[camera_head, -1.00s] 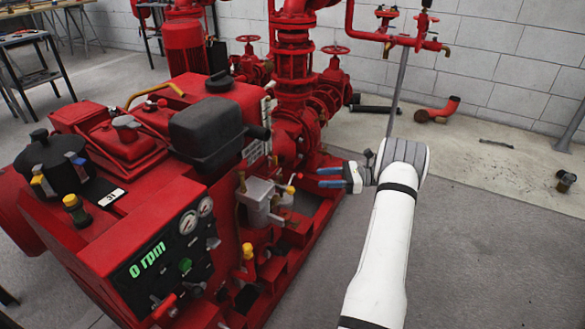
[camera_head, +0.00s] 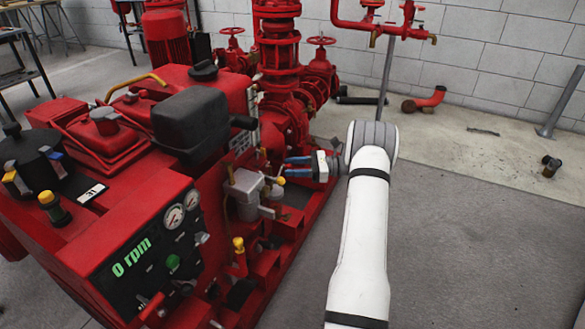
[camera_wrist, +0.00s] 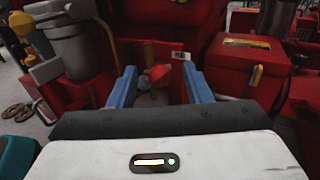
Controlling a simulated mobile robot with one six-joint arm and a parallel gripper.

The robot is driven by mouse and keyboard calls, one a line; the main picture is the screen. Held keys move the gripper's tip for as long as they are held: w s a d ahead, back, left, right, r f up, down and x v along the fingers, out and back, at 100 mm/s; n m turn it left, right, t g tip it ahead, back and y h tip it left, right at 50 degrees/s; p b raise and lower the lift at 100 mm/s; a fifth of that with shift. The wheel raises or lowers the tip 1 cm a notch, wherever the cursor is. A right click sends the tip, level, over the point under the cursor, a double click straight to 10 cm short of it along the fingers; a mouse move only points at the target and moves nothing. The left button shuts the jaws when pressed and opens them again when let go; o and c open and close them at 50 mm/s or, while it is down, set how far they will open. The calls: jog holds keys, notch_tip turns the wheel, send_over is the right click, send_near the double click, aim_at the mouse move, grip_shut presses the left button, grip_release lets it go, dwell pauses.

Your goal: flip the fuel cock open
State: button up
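My gripper (camera_head: 286,167) is open, with two blue fingers pointing left towards the side of the red engine. In the wrist view my gripper (camera_wrist: 160,68) has a small red lever (camera_wrist: 160,75) over a grey round body showing between its fingers, apparently the fuel cock. The fingers are apart and no contact with the lever is visible.
A grey filter unit (camera_head: 243,190) stands left of the fingers and also shows in the wrist view (camera_wrist: 72,45). A yellow-topped part (camera_head: 238,246) is below. The panel (camera_head: 150,255) reads 0 rpm. Red pump pipework (camera_head: 280,95) rises behind.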

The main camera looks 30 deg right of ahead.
grip_shut()
jog(key=shift+r, duration=0.15)
jog(key=n+h+p, duration=0.1)
jog(key=n, duration=0.1)
jog(key=s+a+r+n+h+p, duration=0.1)
jog(key=a+r+n+h+p, duration=0.1)
jog(key=n, duration=0.1)
jog(key=shift+s+a+n, duration=0.15)
jog(key=shift+s+n, duration=0.15)
jog(key=shift+s, duration=0.1)
jog(key=shift+s+a+n+h, duration=0.5)
jog(key=shift+a+n+h, duration=0.1)
jog(key=shift+n+h, duration=0.4)
